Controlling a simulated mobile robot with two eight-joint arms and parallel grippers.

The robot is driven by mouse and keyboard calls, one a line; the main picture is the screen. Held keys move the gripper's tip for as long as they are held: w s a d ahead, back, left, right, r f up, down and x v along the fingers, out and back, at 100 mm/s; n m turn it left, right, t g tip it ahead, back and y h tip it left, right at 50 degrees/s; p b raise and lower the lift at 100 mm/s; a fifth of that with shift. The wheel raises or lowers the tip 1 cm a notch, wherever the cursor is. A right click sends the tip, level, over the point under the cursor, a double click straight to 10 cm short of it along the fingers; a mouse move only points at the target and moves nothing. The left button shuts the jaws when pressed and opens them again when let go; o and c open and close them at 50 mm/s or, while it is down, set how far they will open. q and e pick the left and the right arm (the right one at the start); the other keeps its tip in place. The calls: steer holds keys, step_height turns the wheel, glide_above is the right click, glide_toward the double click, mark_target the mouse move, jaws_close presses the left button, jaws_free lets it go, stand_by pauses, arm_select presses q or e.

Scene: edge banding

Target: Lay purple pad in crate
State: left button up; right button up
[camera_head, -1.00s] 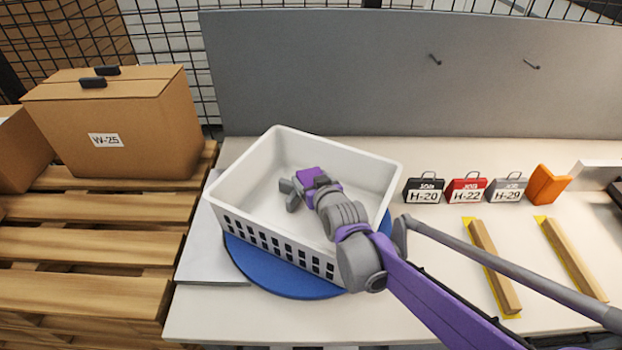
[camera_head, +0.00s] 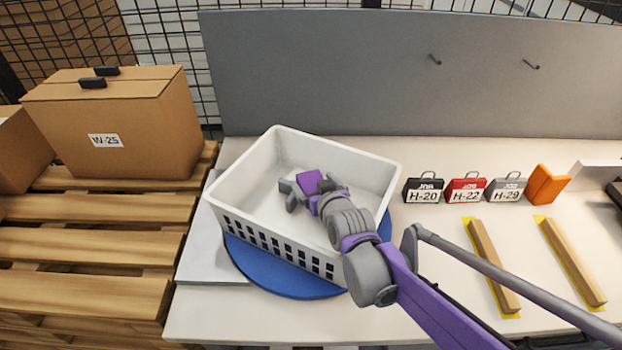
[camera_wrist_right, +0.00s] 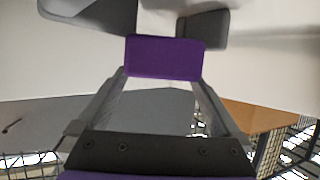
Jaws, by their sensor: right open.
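The white crate (camera_head: 240,218) stands on a blue round mat (camera_head: 262,276), with slotted openings in its front wall. My right gripper (camera_head: 289,193) reaches down inside the crate, its grey fingers open. A purple block (camera_head: 310,181) shows right at the gripper. It also shows in the right wrist view (camera_wrist_right: 165,58), behind the parted fingers. It looks like part of my gripper, and I cannot make out a separate purple pad. The arm and gripper hide part of the crate's floor. My left gripper is not in view.
Cardboard box W-25 (camera_head: 125,120) sits on a wooden pallet at left. Job tags (camera_head: 423,190) and an orange folded piece (camera_head: 547,184) stand right of the crate. Two wooden strips (camera_head: 494,267) lie on the white table, partly behind my arm. A grey panel (camera_head: 400,80) rises behind.

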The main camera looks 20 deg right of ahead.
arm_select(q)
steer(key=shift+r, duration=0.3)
arm_select(e)
steer(key=shift+v, duration=2.25)
